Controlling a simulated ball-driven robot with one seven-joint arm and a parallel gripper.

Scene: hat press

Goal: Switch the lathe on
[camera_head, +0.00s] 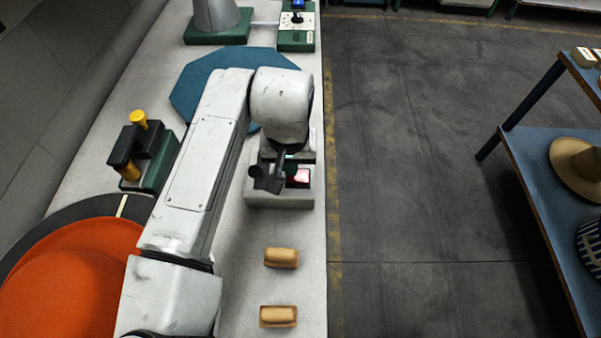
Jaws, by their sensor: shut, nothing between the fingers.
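A light grey control box (280,198) sits on the pale bench near its right edge. A red button (299,176), bright pinkish in the middle, shows on its right side. My gripper (268,184) is shut and empty, over the left part of this box, left of the red button. It hides what lies beneath it, and I cannot tell whether it touches the box. At the lower left a broad orange round piece (75,280) lies on a dark disc (42,232). I cannot tell for sure which machine is the lathe.
A green and black device with yellow knobs (139,150) stands left of my arm. Two tan blocks (281,258) lie near the bench's front. A teal octagonal mat (190,88) and a green box with a dial (296,40) are farther back. A blue shelf (530,150) with hats stands right.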

